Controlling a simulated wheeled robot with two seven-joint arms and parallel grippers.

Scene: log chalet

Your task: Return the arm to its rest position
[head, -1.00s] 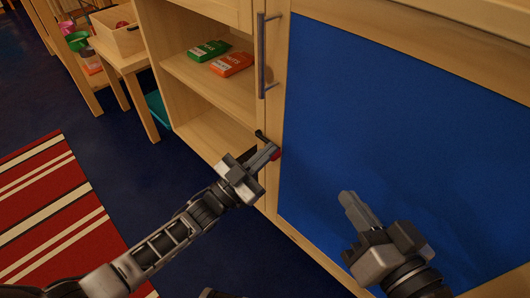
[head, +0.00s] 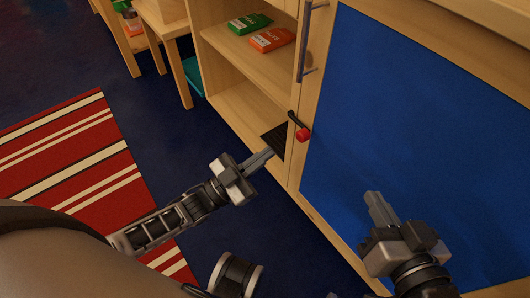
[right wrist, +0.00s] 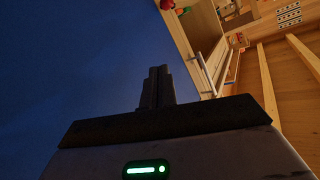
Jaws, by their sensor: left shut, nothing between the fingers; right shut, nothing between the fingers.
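My left gripper (head: 267,156) is shut and empty, over the blue floor just in front of the wooden cabinet's open lower compartment. It is apart from a small dark lever with a red end (head: 302,134) on the cabinet's upright. My right gripper (head: 374,202) is shut and empty, in front of the large blue panel (head: 420,110). The right wrist view shows its closed fingers (right wrist: 157,85) against a dark blue surface.
The cabinet shelf (head: 232,45) holds a green box (head: 250,23) and an orange box (head: 271,39). A vertical metal handle (head: 304,45) is beside the blue panel. A small wooden table (head: 165,20) stands at upper left. A red striped rug (head: 80,160) lies on the open floor.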

